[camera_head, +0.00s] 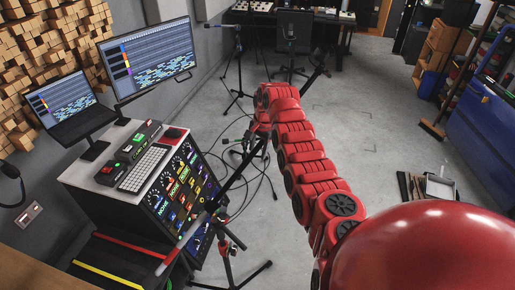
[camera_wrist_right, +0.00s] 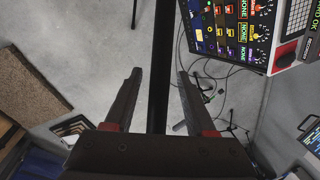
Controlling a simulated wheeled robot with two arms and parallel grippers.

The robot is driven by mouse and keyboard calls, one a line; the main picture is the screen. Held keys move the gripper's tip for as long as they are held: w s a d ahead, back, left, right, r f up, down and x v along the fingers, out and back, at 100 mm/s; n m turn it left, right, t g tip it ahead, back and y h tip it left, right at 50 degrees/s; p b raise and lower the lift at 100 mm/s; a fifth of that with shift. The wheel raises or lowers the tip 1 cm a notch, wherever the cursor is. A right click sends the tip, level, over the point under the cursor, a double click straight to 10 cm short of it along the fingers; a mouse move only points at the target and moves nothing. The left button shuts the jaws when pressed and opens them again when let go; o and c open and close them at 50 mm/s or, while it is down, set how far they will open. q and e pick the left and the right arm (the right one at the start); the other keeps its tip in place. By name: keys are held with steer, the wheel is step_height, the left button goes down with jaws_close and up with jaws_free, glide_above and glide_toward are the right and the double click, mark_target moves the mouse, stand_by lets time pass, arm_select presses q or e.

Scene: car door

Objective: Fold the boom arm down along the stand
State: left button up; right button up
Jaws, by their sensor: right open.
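The stand (camera_head: 226,262) is a black tripod on the floor in front of the console. Its dark boom arm (camera_head: 232,182) slants from the clutch at the stand's top up and right, past my right gripper. My right gripper (camera_head: 258,138) is at the end of my red arm, partly hidden by it. In the right wrist view, the gripper (camera_wrist_right: 159,76) is open, and the boom arm (camera_wrist_right: 164,35) runs as a dark bar between its two fingers, with gaps on both sides. Whether it lies fully within the jaws is unclear. My left gripper is out of view.
A console (camera_head: 170,190) with knobs, a keyboard and two screens (camera_head: 146,60) stands left of the stand. Another microphone stand (camera_head: 240,75) stands farther back. Cables (camera_head: 262,180) lie on the floor.

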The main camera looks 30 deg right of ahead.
steer(key=shift+a+f, duration=0.1)
steer(key=shift+f, duration=0.65)
steer(key=shift+w, duration=0.1)
jaws_close()
stand_by(0.9)
